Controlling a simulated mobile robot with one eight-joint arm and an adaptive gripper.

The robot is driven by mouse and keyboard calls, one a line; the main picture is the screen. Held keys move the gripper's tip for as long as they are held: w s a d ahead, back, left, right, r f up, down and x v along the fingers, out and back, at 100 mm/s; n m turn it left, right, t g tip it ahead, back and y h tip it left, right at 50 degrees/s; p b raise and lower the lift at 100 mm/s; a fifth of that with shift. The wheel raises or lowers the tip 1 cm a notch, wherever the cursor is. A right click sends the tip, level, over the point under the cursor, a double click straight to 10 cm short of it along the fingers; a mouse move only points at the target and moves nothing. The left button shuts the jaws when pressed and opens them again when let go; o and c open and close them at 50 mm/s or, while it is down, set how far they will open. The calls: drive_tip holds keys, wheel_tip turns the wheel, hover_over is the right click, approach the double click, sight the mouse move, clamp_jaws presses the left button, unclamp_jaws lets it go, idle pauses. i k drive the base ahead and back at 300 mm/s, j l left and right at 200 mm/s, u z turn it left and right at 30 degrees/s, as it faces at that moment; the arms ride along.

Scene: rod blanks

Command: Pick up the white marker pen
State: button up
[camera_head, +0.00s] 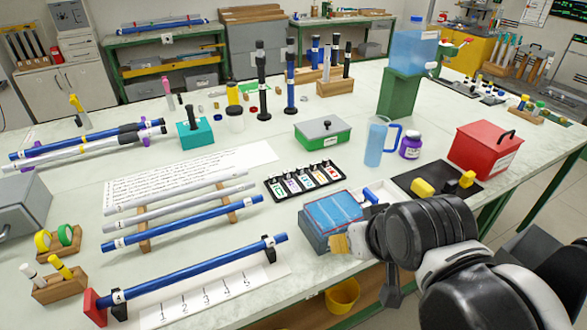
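My black and white arm comes in from the lower right. My gripper (388,285) is mostly hidden behind the arm, beside the blue box at the table's front edge, far from the left holder. Its opening cannot be made out.
Blue and grey rods (190,225) on supports fill the left and middle. A blue-topped box (330,212), a tan brush (340,243), a blue jug (376,142) and a red box (485,148) stand near my arm. A yellow bucket (343,296) is below the table.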

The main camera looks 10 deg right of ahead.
sight(29, 273)
drive_tip(key=j+u, duration=0.5)
drive_tip(key=i+j+u, duration=0.2)
drive_tip(key=u, duration=0.3)
drive_tip(key=i+j+u, duration=0.2)
drive_tip(key=j+u, duration=0.3)
drive_tip(key=l+z, duration=0.2)
drive_tip(key=z, duration=0.3)
drive_tip(key=l+z, duration=0.25)
drive_tip(key=z, duration=0.25)
drive_tip(key=u, duration=1.25)
drive_tip(key=i+j+z, duration=0.4)
drive_tip(key=j, duration=0.15)
